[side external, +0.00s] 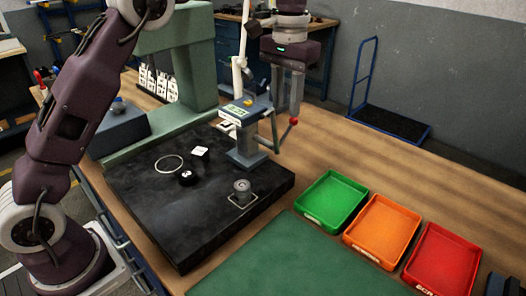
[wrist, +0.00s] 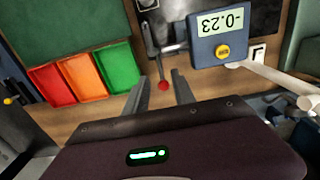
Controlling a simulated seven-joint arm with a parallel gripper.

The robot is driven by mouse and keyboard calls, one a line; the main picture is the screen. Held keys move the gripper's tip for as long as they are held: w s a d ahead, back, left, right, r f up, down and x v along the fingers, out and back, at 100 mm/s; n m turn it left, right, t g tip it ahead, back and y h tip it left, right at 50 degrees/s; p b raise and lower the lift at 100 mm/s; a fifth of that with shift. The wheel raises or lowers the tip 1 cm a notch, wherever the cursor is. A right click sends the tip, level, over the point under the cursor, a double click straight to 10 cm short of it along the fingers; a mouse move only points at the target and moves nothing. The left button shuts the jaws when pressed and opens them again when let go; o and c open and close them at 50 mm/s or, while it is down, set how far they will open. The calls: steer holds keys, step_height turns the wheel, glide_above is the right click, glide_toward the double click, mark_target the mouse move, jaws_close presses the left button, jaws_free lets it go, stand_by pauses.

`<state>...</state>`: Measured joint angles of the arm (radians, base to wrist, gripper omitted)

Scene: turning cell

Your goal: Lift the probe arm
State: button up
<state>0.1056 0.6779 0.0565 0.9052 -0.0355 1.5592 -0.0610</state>
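The probe arm (side external: 274,130) is a thin dark lever with a red ball (side external: 293,121) at its end, on the side of a blue-grey gauge (side external: 246,120). In the wrist view the lever (wrist: 152,48) runs down to the red ball (wrist: 163,86), and the gauge display (wrist: 221,22) reads -0.23, upside down. My gripper (side external: 285,112) is open, fingers pointing down at the ball. In the wrist view the ball appears between the two spread fingers (wrist: 160,80). I cannot tell whether either finger touches it.
The gauge stands on a black plate (side external: 150,205) with a small grey cylinder (side external: 242,187), a ring and small pieces. Green (side external: 333,174), orange (side external: 413,214) and red (side external: 476,256) trays sit to the right, beside a green mat (side external: 290,262). A pale post (side external: 238,75) rises behind the gauge.

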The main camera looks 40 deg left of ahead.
step_height(320, 180, up, 5)
steer(key=shift+r, duration=0.1)
stand_by(0.3)
steer(key=s+a+r+t, duration=0.1)
steer(key=s+r, duration=0.2)
steer(key=s, duration=0.4)
steer(key=s+a+r+t, duration=0.2)
steer(key=s+r, duration=0.2)
steer(key=s, duration=0.3)
steer(key=s+f+t, duration=0.1)
steer(key=s+f, duration=0.4)
steer(key=s, duration=0.4)
steer(key=s+f+t, duration=0.1)
steer(key=s+f, duration=0.5)
steer(key=s, duration=0.3)
steer(key=shift+s+a+f+t, duration=0.2)
steer(key=shift+a+f+t, duration=0.1)
steer(key=shift+a, duration=0.15)
